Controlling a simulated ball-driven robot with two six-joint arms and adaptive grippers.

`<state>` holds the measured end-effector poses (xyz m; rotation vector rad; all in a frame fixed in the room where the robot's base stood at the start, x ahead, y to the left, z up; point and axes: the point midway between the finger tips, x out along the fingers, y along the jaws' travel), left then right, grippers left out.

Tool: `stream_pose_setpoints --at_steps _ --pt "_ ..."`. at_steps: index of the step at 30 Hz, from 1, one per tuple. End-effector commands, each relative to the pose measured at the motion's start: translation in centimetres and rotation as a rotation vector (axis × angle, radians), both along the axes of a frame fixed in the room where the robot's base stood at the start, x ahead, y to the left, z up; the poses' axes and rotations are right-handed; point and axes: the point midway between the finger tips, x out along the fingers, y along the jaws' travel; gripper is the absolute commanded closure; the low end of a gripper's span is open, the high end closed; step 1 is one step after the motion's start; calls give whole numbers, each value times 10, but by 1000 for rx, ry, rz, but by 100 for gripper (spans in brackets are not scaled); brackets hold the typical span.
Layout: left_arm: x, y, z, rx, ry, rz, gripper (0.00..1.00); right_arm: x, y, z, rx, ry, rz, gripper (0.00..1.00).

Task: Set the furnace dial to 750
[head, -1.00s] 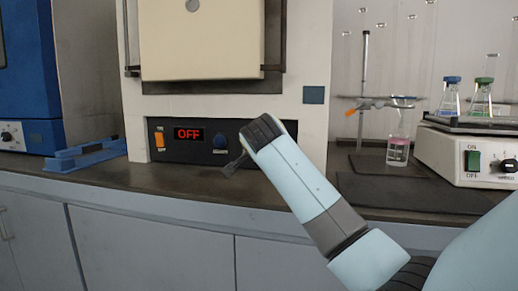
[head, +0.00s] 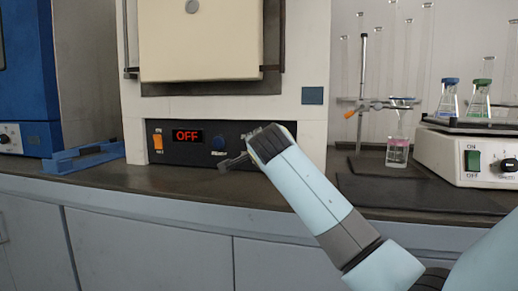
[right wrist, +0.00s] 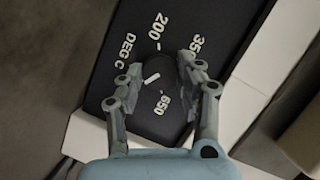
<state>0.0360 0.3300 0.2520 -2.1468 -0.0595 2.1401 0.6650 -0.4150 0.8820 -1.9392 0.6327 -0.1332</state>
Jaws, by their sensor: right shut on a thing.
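The furnace (head: 316,150) stands on the bench in the head view. Its black lower panel (head: 182,155) has a red display (head: 187,136) reading OFF, an orange on/off switch (head: 158,141) and a blue knob (head: 218,143). In the right wrist view, my right gripper (right wrist: 158,70) has its fingers on either side of a dark round dial (right wrist: 152,92) and is shut on it. The dial has a white pointer line. Printed marks around it include 200, 650, a partly covered 35 and DEG C; fingers hide others. My left gripper is not in view.
A blue rack-like stand (head: 85,158) lies left of the furnace. To the right are a stand with a clamp, a beaker (head: 397,150) and a shaker (head: 470,160) carrying flasks. The bench front is clear.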

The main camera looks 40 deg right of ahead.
Motion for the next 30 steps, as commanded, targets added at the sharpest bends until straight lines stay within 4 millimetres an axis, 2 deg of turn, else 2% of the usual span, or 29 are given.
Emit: stream_pose_setpoints --at_steps 2,3,8,16,19,23,30 --pt "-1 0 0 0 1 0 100 0 0 -3 5 5 0 97" --pt "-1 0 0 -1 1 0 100 0 0 -3 5 5 0 61" --pt "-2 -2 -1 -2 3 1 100 0 0 -2 3 3 0 41" --pt "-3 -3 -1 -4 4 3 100 -1 1 -1 1 2 0 41" --pt "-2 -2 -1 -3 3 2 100 -8 5 1 1 1 0 41" --pt "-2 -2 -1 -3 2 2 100 -28 16 5 2 0 2 41" --pt "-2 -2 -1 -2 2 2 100 -74 43 14 5 1 1 41"
